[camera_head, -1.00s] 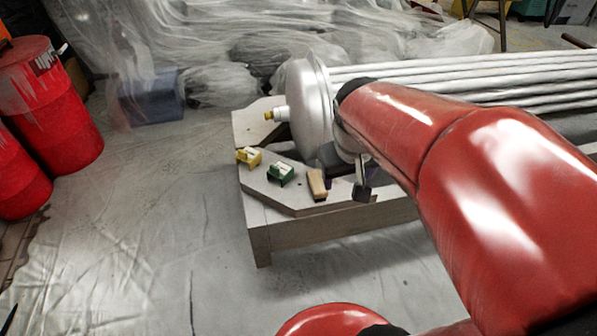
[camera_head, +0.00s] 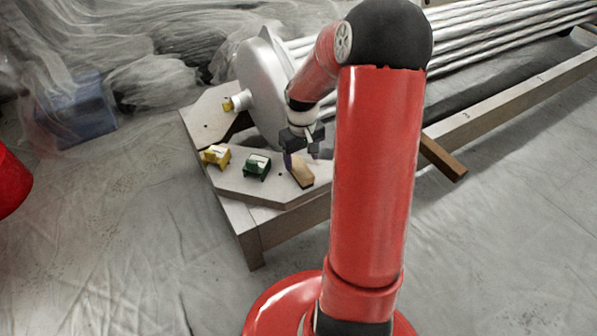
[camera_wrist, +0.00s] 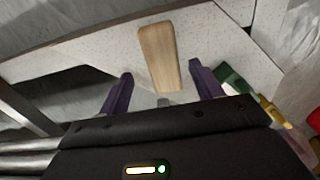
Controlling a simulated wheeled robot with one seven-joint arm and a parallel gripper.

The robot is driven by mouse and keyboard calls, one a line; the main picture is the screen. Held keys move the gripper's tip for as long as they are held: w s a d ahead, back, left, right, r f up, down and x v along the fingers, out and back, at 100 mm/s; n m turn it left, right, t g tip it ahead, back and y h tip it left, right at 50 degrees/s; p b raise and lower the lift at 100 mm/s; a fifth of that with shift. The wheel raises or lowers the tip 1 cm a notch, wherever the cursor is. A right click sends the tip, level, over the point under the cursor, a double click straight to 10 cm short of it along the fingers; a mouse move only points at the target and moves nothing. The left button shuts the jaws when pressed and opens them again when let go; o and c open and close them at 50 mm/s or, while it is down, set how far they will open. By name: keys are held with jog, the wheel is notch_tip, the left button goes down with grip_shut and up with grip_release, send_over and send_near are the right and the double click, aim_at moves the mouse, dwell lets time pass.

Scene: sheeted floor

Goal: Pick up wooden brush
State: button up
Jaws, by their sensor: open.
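The wooden brush (camera_head: 299,171) is a small light-brown block on the pale wooden platform, close to its front edge. In the wrist view the wooden brush (camera_wrist: 158,55) lies just beyond my fingertips, roughly centred between their lines. My gripper (camera_head: 303,148) is at the brush's far end in the head view, with the arm reaching over from the right. In the wrist view my gripper (camera_wrist: 160,85) shows two purple fingers spread apart with nothing held between them. I cannot tell how high the fingers are above the platform.
A green box (camera_head: 257,166) and a yellow box (camera_head: 215,156) sit left of the brush on the platform (camera_head: 235,184). A large silver disc (camera_head: 262,92) with long metal tubes (camera_head: 480,50) stands behind. A wooden beam (camera_head: 445,158) juts out right.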

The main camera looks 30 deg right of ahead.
aim_at(300, 167)
jog(key=f, duration=0.3)
jog(key=f+b, duration=0.1)
jog(key=shift+a+f, duration=0.25)
jog(key=shift+f, duration=0.1)
jog(key=shift+c, duration=0.4)
jog(key=c, duration=1.1)
notch_tip(300, 167, up, 20)
jog(key=p, duration=0.3)
jog(key=shift+r+p, duration=0.1)
jog(key=shift+p, duration=0.2)
